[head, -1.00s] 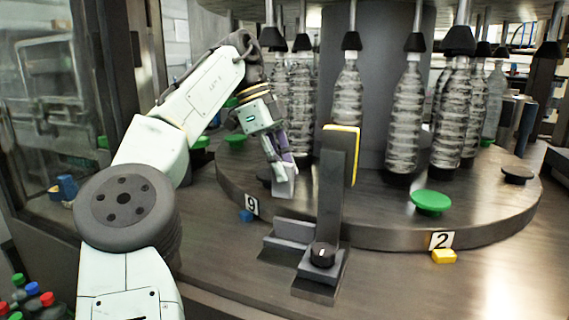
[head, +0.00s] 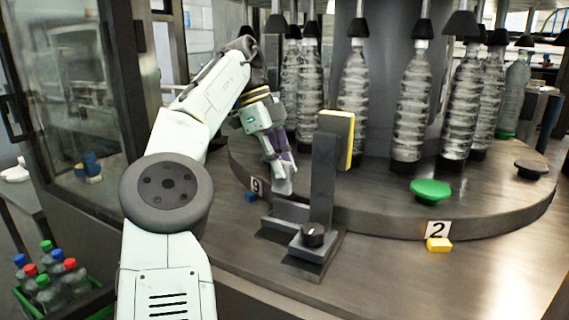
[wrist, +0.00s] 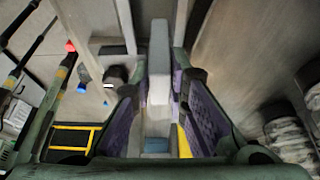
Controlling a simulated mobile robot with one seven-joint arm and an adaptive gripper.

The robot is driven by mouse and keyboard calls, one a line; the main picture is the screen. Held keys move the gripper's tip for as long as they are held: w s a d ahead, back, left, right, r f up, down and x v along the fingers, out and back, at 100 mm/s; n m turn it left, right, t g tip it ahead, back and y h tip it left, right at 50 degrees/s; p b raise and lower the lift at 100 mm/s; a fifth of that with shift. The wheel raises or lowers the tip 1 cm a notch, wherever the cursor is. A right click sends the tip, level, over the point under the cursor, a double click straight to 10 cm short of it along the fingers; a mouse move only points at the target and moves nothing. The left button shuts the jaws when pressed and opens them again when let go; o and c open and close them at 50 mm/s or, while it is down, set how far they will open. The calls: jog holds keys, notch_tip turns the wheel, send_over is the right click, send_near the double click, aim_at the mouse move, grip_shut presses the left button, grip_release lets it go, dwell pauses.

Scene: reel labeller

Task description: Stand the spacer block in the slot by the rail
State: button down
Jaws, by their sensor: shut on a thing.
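The spacer block (head: 284,187) is a light grey piece held at the tip of my gripper (head: 282,168). In the wrist view the block (wrist: 158,70) stands between the purple-padded fingers of my gripper (wrist: 160,90), which are shut on it. In the head view the block hangs just behind and above a low grey rail (head: 290,211) at the foot of an upright bracket. I cannot make out the slot, and the block's lower end is not clearly seen against the rail, so I cannot tell whether it touches anything.
The upright bracket (head: 324,175) with a yellow-edged pad stands right of my gripper, a black knob (head: 313,235) at its base. Behind is the round carousel (head: 390,212) with clear bottles (head: 411,105) and a green disc (head: 431,190). A yellow block (head: 439,244) lies on the deck.

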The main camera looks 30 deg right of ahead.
aim_at(279, 192)
jog(key=shift+f+b, duration=2.3)
jog(key=shift+f, duration=1.55)
jog(key=c, duration=1.5)
grip_release()
